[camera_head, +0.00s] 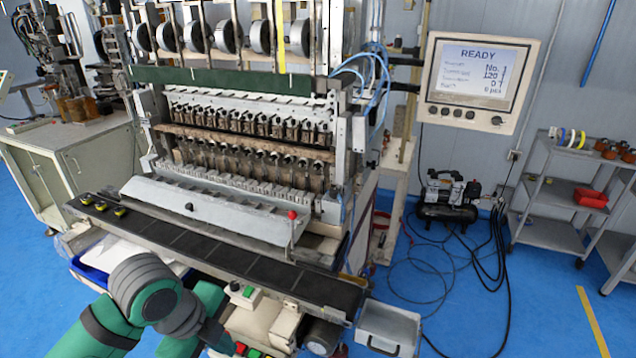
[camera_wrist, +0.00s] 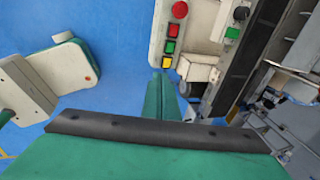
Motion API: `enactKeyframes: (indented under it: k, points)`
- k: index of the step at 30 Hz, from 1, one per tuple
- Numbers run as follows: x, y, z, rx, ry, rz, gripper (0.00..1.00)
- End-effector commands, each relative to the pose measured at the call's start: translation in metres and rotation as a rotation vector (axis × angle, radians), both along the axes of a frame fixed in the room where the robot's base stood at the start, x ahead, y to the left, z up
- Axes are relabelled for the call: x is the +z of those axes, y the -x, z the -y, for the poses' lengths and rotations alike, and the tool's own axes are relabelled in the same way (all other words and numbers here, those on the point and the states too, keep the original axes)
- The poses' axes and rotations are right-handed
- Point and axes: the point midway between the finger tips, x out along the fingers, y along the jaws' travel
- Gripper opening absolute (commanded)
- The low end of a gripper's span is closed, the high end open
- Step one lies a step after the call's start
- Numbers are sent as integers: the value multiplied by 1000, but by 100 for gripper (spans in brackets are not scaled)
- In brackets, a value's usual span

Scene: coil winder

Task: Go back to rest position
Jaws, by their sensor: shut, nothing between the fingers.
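My arm reaches in from the lower left of the head view, bent low in front of the coil winder (camera_head: 240,130). In the wrist view my gripper (camera_wrist: 162,78) shows as two green fingers close together, with nothing held between them. The fingers point toward a pale control box (camera_wrist: 200,35) with red, green and yellow buttons. I cannot tell from this view how far the fingertips are from it. In the head view the fingertips are hard to make out near the bottom edge.
A dark ledge (camera_head: 230,255) runs along the winder's front, with several small dark and yellow parts at its left. A grey metal box (camera_head: 388,328) stands at the lower right of the machine. A screen (camera_head: 478,82) reads READY. Blue floor (camera_head: 540,300) is open at right.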

Motion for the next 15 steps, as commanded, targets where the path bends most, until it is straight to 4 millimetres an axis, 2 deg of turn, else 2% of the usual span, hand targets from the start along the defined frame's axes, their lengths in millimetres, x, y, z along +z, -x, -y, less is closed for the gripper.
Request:
enactKeyframes:
  k: [7, 12, 15]
  points:
    - [13, -54, 79, 31, 227, 192, 0]
    - [35, -89, 136, 87, 443, 326, 0]
    - [49, -104, 164, 130, 571, 389, 0]
